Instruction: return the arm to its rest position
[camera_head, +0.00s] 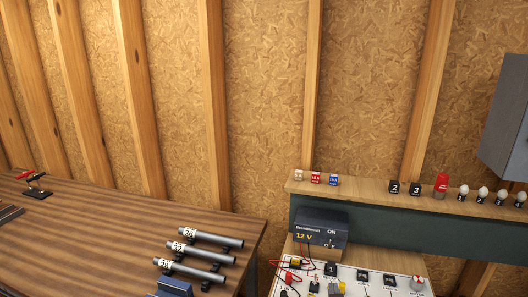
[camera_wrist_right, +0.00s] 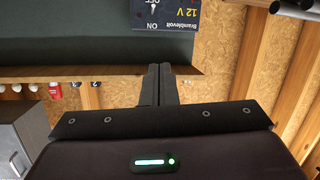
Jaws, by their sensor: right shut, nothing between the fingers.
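My right gripper (camera_wrist_right: 160,70) shows in the right wrist view. Its two dark fingers are together, with nothing between them. Beyond the fingertips are the dark green panel (camera_wrist_right: 60,45) and the pale wood shelf edge (camera_wrist_right: 90,72), which appear upside down. The fingers look clear of them, but the distance is hard to judge. I cannot make out either gripper in the head view. My left gripper shows in neither view.
The Bramblevolt 12 V box (camera_head: 321,227) stands behind the white panel (camera_head: 350,281) with its leads and switches. A shelf (camera_head: 360,192) holds small blocks and bulbs. A grey cabinet (camera_head: 505,120) hangs at right. The left bench (camera_head: 120,235) carries numbered tubes (camera_head: 200,255).

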